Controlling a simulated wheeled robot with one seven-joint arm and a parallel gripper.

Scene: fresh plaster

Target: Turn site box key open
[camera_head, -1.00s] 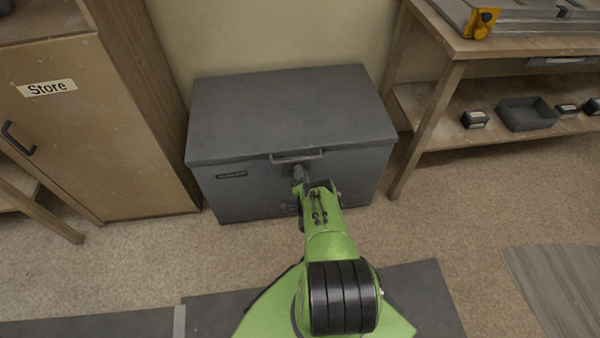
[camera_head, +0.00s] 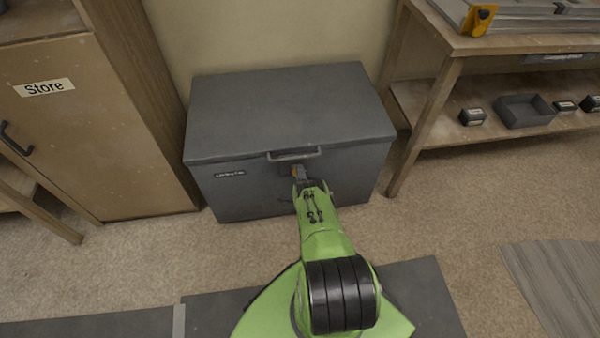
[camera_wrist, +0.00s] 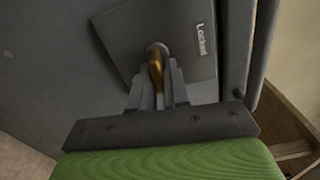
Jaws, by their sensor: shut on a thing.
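The dark grey site box (camera_head: 285,110) stands on the floor against the wall with its lid down. A handle (camera_head: 295,154) sits at the lid's front edge. In the wrist view, a lock plate (camera_wrist: 190,40) on the box front carries the word "Locked". A brass-coloured key (camera_wrist: 154,72) sticks out of the lock in the plate. My gripper (camera_wrist: 160,90) is at the box front, shut on the key between its two dark fingers. In the head view the gripper (camera_head: 299,178) and green arm hide much of the lock area.
A wooden "Store" cabinet (camera_head: 95,130) stands close on the left. A wooden bench (camera_head: 450,75) with a low shelf holding a dark tray (camera_head: 525,112) and small boxes stands on the right. Grey mats (camera_head: 555,280) lie on the carpet.

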